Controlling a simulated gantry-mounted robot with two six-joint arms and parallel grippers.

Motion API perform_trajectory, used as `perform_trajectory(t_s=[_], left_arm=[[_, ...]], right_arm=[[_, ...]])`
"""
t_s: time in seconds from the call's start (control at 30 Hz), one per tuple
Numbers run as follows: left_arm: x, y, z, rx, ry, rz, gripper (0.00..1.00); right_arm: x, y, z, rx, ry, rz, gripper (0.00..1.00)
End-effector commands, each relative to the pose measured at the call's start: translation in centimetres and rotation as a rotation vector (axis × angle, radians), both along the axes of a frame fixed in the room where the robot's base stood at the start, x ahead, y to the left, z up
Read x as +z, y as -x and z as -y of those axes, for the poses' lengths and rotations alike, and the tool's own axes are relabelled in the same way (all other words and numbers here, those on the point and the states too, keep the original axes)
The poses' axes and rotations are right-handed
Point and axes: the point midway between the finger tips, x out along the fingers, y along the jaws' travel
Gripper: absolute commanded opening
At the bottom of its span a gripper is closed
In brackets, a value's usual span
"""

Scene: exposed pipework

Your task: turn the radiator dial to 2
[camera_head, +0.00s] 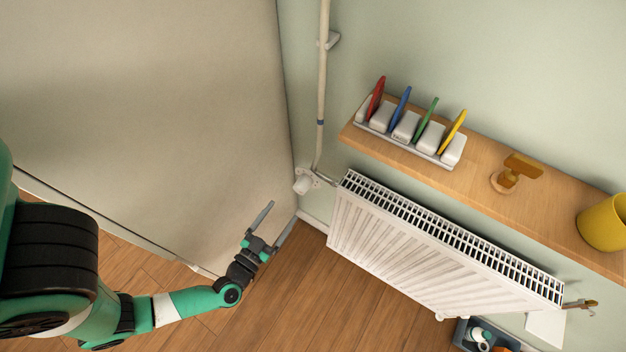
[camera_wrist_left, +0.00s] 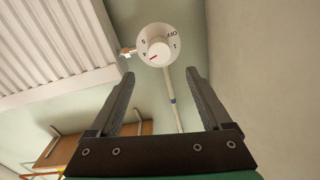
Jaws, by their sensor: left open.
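The white radiator dial (camera_head: 303,184) is at the radiator's left end, by the wall corner. In the left wrist view the dial (camera_wrist_left: 157,45) faces me, with OFF and several numbers on its face. A short red mark on its knob points to the lower left, near what looks like the 4. My left gripper (camera_head: 282,212) is open and empty, in front of and below the dial in the head view. In the left wrist view its two fingers (camera_wrist_left: 158,75) point toward the dial, apart from it. My right gripper is not in view.
The white radiator (camera_head: 420,255) stands right of the dial, under a wooden shelf (camera_head: 480,190) with a rack, a small wooden item and a yellow pot (camera_head: 603,222). A thin pipe (camera_head: 322,90) rises above the dial. A plain wall is close on the left.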

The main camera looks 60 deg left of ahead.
Motion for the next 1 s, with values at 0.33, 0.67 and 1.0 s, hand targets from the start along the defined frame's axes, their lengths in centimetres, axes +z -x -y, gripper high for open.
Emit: perform_trajectory(t_s=[0.33,0.67,1.0], left_arm=[[0.0,-1.5,-1.0,0.004,0.002,0.007,0.82],[0.1,-7.3,-5.1,0.001,-0.001,0.006,0.82],[0.3,-9.7,-6.6,-0.003,0.001,0.002,0.82]], right_arm=[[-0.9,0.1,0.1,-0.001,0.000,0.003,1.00],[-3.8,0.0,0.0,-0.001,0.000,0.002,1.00],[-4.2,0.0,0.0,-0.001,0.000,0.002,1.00]])
